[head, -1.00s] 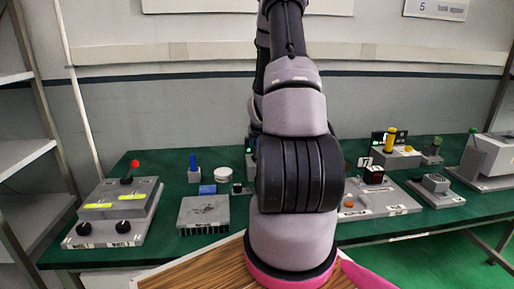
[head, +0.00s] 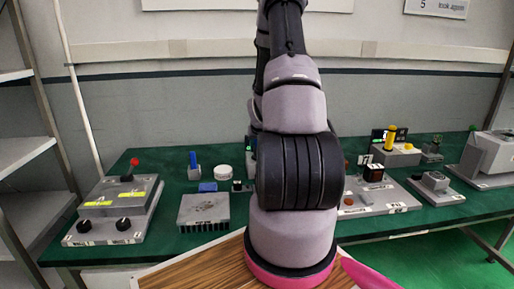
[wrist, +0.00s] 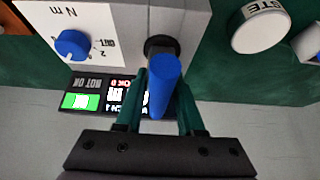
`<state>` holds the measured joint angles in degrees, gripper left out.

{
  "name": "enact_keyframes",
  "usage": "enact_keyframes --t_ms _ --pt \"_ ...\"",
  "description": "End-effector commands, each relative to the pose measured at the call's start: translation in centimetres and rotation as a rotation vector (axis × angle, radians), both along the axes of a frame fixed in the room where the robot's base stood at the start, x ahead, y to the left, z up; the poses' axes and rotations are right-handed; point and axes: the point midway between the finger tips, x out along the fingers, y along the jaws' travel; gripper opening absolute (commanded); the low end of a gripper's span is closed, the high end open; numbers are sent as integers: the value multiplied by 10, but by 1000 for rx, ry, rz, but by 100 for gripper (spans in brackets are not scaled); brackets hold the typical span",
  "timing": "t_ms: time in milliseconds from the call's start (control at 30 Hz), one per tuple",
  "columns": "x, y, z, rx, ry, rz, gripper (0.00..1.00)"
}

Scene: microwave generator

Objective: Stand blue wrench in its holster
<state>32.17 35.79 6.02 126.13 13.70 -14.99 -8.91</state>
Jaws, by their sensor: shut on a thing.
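In the wrist view the blue wrench (wrist: 164,88) shows as a blue handle with a dark part beyond it. My gripper (wrist: 161,88) is shut on it, with one teal finger on each side. The dark part meets a dark round opening (wrist: 160,45), apparently the holster, at the edge of a grey block (wrist: 181,20). I cannot tell how deep the wrench sits in it. In the head view my own arm hides the gripper, the wrench and most of the block.
In the wrist view a white panel with a blue knob (wrist: 72,44), a lit display (wrist: 80,101) and a white round tin (wrist: 260,26) lie near. In the head view a red-knobbed box (head: 122,192), a finned block (head: 204,210) and a blue upright piece (head: 193,160) stand left.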

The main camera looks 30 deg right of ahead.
Motion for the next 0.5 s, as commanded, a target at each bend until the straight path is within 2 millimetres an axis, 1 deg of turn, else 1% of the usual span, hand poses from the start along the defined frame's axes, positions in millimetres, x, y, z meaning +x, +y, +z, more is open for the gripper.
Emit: enact_keyframes --t_ms 33,67,100,133,400,500 --pt "0 0 0 0 -1 0 41" --pt "0 0 0 0 -1 0 53" --pt "0 0 0 0 -1 0 68" --pt "0 0 0 0 -1 0 72" --pt "0 0 0 0 1 0 72" --pt "-2 1 3 -1 -1 1 72"
